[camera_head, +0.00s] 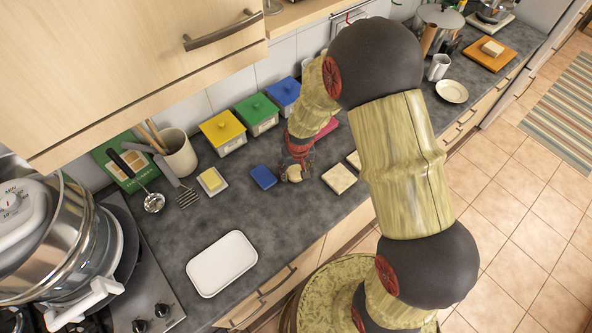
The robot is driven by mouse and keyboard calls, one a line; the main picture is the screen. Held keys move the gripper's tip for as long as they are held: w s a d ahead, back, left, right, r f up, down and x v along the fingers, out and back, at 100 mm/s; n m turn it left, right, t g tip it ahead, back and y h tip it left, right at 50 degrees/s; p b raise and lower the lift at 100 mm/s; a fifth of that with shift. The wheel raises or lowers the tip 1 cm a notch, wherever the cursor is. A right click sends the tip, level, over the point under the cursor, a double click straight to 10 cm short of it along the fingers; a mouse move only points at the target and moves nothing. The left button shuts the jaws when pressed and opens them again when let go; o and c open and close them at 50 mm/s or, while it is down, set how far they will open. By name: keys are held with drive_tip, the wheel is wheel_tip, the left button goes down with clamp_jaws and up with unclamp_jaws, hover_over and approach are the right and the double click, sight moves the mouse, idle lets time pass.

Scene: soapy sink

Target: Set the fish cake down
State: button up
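A small beige, rounded piece, which looks like the fish cake (293,174), is at the fingertips of my gripper (296,168). My gripper is red, points down and is low over the dark counter (222,206), just right of a blue sponge-like block (263,177). The fingers seem to be around the beige piece. They are too small here to tell whether they press on it, or whether it touches the counter. A white tray (222,263) lies empty at the front of the counter.
Pale square pieces (339,178) lie right of my gripper, partly behind my arm. Yellow (222,133), green (257,114) and blue (283,95) lidded boxes stand along the wall. A butter-like block on a dish (212,180) is left. Counter between tray and blue block is clear.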

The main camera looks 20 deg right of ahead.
drive_tip(key=shift+o, duration=1)
